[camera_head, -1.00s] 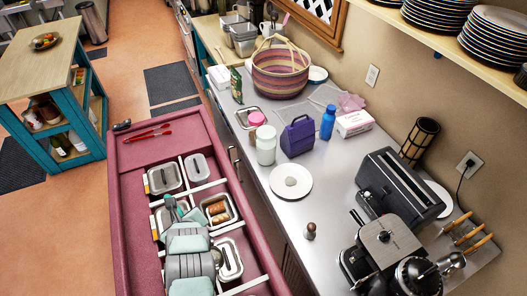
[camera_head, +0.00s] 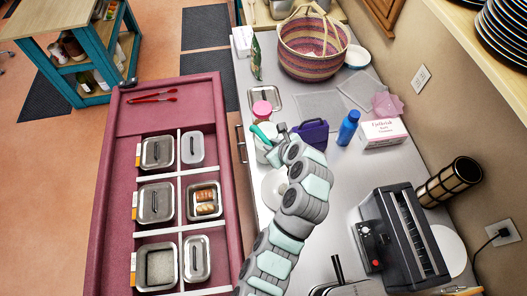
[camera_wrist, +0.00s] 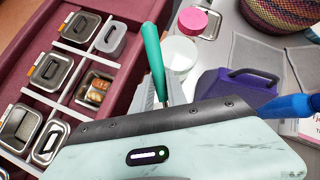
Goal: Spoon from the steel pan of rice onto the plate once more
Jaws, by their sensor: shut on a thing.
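My gripper (camera_head: 272,136) is over the counter, in front of the white jar. It is shut on a spoon with a green handle (camera_head: 260,133); the handle also rises between the fingers in the wrist view (camera_wrist: 153,60). The spoon's bowl is hidden, so I cannot tell what it carries. The white plate (camera_head: 269,188) lies on the counter, mostly covered by my arm, and its food is hidden. An open steel pan (camera_head: 158,268) with pale contents, apparently the rice, sits at the near left of the maroon cart.
Lidded steel pans and an open pan of rolls (camera_head: 204,201) fill the cart. Red tongs (camera_head: 152,97) lie at its far end. A purple box (camera_head: 312,132), blue bottle (camera_head: 347,127) and white jar (camera_wrist: 181,52) stand close around my gripper. A toaster (camera_head: 400,240) stands at right.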

